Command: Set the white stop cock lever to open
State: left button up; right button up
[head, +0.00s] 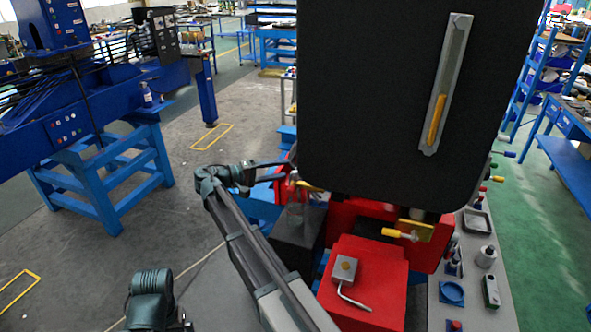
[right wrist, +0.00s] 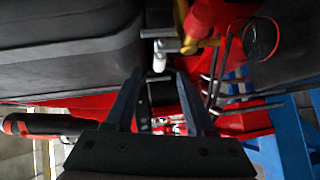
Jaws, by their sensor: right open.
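The white stop cock lever (right wrist: 160,61) shows in the right wrist view as a short white rounded handle beside a brass-yellow fitting (right wrist: 196,44). My right gripper (right wrist: 160,80) is open, with one finger on each side of the picture's middle. The white lever appears just beyond and between the fingertips; I cannot tell whether they touch. In the head view my right gripper (head: 284,171) points right, toward the red housing under the black panel (head: 385,100). The lever is not clear there. My left gripper is out of view.
The black panel overhangs the area right of my right gripper. A red box (head: 365,285) with a grey lever unit (head: 345,268) and a yellow-handled lever (head: 398,234) are close by. A grey side shelf (head: 470,305) holds small items. Open floor lies to the left.

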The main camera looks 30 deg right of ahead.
jog(key=shift+s+d+f, duration=0.1)
jog(key=shift+d+f, duration=0.1)
jog(key=shift+d, duration=1.25)
jog(key=shift+s+d+f, duration=0.1)
jog(key=shift+d+f, duration=0.1)
jog(key=shift+d, duration=1.2)
grip_shut()
jog(key=shift+b, duration=0.3)
